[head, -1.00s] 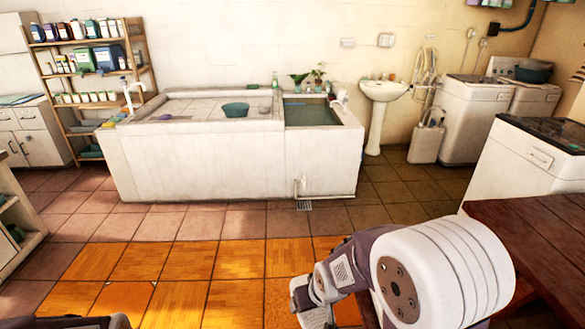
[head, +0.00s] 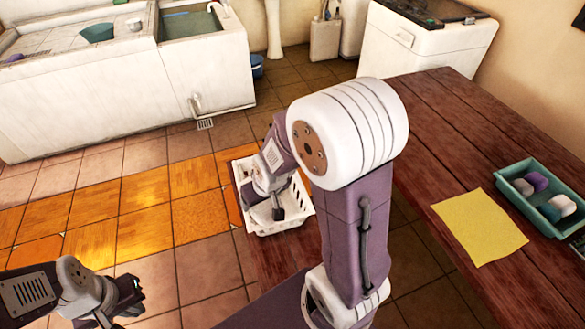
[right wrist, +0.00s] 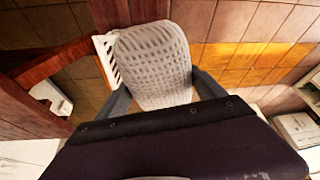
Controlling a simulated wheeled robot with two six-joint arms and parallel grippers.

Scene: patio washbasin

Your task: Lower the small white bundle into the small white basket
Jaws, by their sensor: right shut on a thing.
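The small white basket (head: 298,212) stands on the near end of a dark wooden surface in the head view, with slotted sides. My right gripper (head: 277,211) is over it and hides part of its inside. In the right wrist view my right gripper (right wrist: 165,90) is shut on the small white bundle (right wrist: 155,62), which has a woven texture. The basket's slotted wall (right wrist: 106,58) shows just left of the bundle there. The bundle cannot be made out in the head view. My left gripper (head: 125,300) is at the lower left, away from the basket; its jaw opening is unclear.
A wooden table (head: 440,110) on the right bears a yellow cloth (head: 480,227) and a teal tray (head: 548,208) with several small bundles. A white washbasin (head: 110,95) stands at the back left. Tiled floor (head: 150,205) lies open between.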

